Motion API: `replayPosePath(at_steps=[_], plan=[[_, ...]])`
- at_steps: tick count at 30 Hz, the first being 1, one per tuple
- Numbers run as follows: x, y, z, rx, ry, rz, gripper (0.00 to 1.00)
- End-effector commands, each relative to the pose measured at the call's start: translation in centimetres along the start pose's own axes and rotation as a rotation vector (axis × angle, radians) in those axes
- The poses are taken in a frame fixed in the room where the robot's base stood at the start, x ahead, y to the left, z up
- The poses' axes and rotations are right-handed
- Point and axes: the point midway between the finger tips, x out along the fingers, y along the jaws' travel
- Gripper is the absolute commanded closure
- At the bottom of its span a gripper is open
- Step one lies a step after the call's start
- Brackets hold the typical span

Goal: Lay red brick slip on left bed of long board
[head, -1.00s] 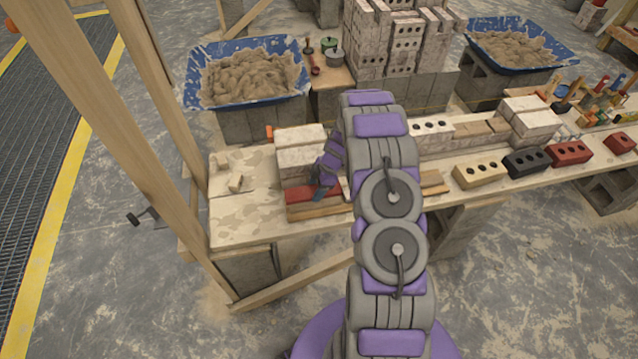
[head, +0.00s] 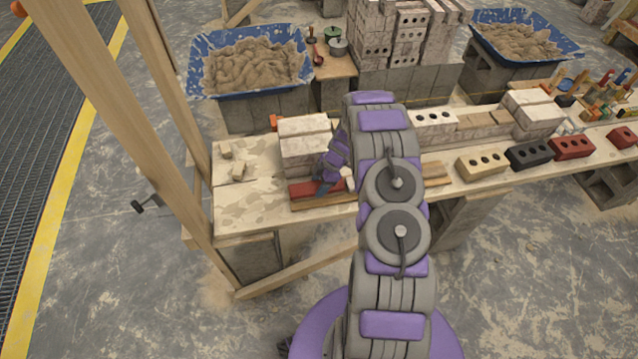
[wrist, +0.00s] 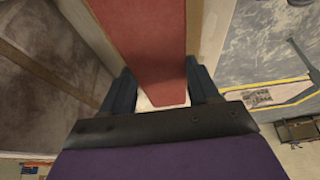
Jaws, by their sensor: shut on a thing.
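The red brick slip (head: 303,188) lies along the left end of the long wooden board (head: 318,203) on the bench in the head view. My gripper (head: 326,187) is at the slip, partly hidden by my arm. In the wrist view the slip (wrist: 143,35) runs lengthwise between the two dark fingers of my gripper (wrist: 160,88), which are shut on it. The slip hides the left bed, so I cannot tell whether it touches the mortar. A pale patch (head: 347,178) shows just right of my gripper. My arm hides the board's middle.
Pale block stacks (head: 303,140) stand right behind the slip. Yellow (head: 481,165), black (head: 529,153) and red (head: 571,147) holed bricks line the bench to the right. Mortar tubs (head: 246,68) stand behind. A wooden post (head: 120,125) rises at the left.

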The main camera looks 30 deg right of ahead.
Motion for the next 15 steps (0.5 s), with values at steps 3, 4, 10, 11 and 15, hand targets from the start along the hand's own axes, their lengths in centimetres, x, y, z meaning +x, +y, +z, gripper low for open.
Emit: replayPosePath(at_steps=[3,4,10,11,15], plan=[[0.1,0.04,0.15,0.001,0.001,0.0,0.87],[0.13,0.03,0.16,0.001,0.001,0.0,0.87],[0.33,0.02,0.1,0.0,-0.001,0.001,0.87],[0.36,0.01,0.06,0.0,-0.002,0.002,0.87],[0.41,-0.01,-0.07,-0.001,-0.004,0.002,0.34]])
